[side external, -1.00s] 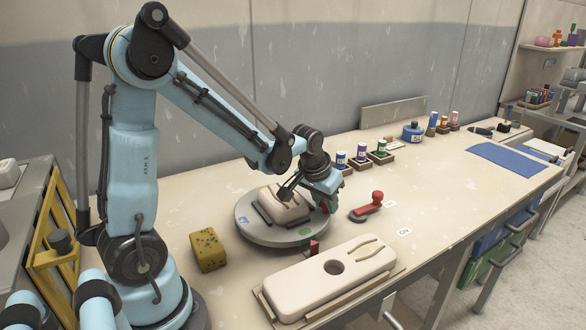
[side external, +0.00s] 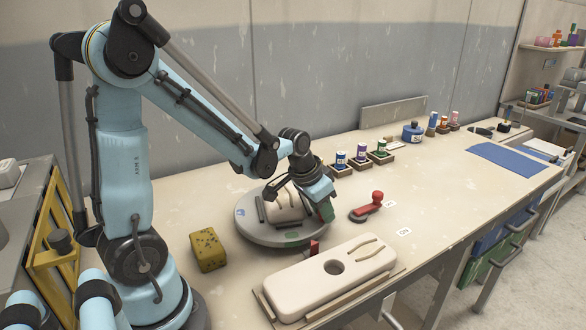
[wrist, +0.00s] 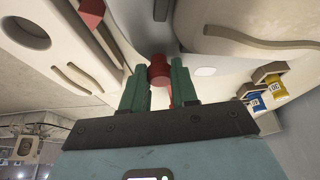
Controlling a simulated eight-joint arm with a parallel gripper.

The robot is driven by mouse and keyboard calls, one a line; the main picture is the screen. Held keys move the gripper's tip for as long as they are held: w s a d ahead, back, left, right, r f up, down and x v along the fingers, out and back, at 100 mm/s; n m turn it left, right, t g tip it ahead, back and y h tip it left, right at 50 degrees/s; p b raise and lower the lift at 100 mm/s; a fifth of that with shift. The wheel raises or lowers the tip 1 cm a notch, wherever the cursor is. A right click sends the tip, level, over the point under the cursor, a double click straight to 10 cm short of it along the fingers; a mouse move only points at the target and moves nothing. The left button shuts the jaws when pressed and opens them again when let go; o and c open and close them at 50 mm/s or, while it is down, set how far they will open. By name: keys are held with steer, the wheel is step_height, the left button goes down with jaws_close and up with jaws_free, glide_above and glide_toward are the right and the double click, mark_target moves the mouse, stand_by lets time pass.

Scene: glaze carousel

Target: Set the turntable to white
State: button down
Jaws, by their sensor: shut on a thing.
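The turntable (side external: 262,233) is a grey disc on the bench, with a blue patch on its left rim and a green patch at its front. A pale piece (side external: 284,207) sits on it between dark bars. The wrist view shows a white patch (wrist: 205,71) on the rim, just right of my fingers. A fixed red pointer (side external: 314,246) stands at the disc's front right; it also shows in the wrist view (wrist: 92,12). My gripper (side external: 326,212) is at the disc's right edge, its green fingers shut on a red knob (wrist: 159,70). In the side view my gripper hides the knob.
A red-handled tool (side external: 368,205) lies right of my gripper. A long pale slab with a hole (side external: 340,285) lies in front. A yellow speckled sponge (side external: 208,250) is at left. Several small bottles in holders (side external: 361,154) stand behind. The bench's middle right is clear.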

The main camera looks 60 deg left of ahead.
mark_target(276, 239)
steer(key=shift+s+d+m+h, duration=0.35)
steer(key=shift+s+m, duration=0.4)
steer(key=shift+m, duration=0.15)
steer(key=shift+s+d+m+h, duration=0.25)
steer(key=shift+s+m+h, duration=0.1)
steer(key=shift+s+m, duration=0.45)
steer(key=shift+s+d+m+g+h, duration=0.1)
steer(key=shift+s+m+g+h, duration=0.4)
steer(key=shift+s+m, duration=1.35)
steer(key=shift+s+a+m+g+h, duration=0.2)
steer(key=shift+s+m+h, duration=0.1)
steer(key=shift+s+m, duration=0.5)
steer(key=shift+s+a+m+g+h, duration=0.15)
steer(key=shift+s+m+h, duration=0.25)
steer(key=shift+m, duration=0.55)
steer(key=shift+s+a+m+g+h, duration=0.15)
steer(key=shift+s+a+m+g, duration=0.25)
steer(key=shift+s+m, duration=0.45)
steer(key=shift+s+a+m+g+h, duration=0.2)
steer(key=shift+s+a+m, duration=0.35)
steer(key=shift+m, duration=0.5)
steer(key=shift+s, duration=0.2)
steer(key=c, duration=1.1)
jaws_free()
steer(key=shift+c, duration=0.2)
steer(key=shift+r, duration=0.1)
